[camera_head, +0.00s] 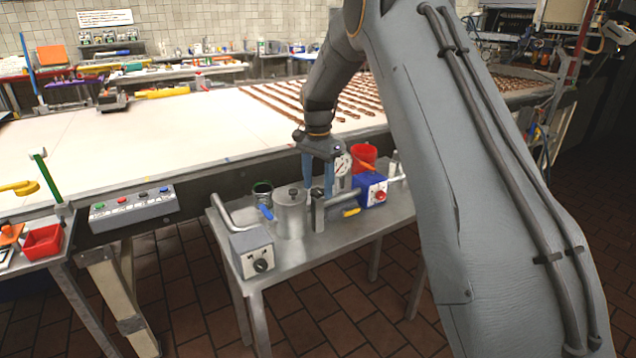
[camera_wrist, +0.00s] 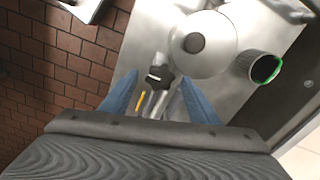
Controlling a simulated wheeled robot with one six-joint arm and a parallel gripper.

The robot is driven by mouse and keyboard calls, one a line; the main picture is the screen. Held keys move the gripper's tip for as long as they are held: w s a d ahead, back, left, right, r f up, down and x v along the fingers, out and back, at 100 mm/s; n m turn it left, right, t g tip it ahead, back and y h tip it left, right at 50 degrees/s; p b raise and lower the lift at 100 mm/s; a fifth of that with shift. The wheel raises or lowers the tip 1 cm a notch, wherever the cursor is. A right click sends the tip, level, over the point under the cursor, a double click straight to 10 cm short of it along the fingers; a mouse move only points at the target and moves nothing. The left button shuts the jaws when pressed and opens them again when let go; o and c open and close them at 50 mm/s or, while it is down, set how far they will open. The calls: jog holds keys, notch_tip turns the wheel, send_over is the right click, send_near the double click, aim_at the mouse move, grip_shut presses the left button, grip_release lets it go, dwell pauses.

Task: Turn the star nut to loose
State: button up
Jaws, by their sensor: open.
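My gripper (camera_head: 318,190) is open above the small metal table, its blue fingers pointing down. In the wrist view my gripper (camera_wrist: 160,95) has its two fingers spread on either side of a metal fitting. A dark, lobed piece (camera_wrist: 158,76) on that fitting looks like the star nut; it lies between the fingers, not gripped. I cannot tell from the picture how tight it is. In the head view the nut is not clearly distinguishable among the fittings. A yellow handle (camera_wrist: 140,100) sits beside the fitting and also shows in the head view (camera_head: 351,212).
A lidded metal pot (camera_head: 290,216) stands left of my gripper; a dark cup with a green rim (camera_wrist: 265,68) is near it. A control box with a knob (camera_head: 252,254), a blue box (camera_head: 371,190) and a red container (camera_head: 364,157) crowd the table. A conveyor (camera_head: 190,135) runs behind.

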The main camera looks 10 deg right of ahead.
jog(key=c, duration=1)
jog(key=shift+c, duration=0.2)
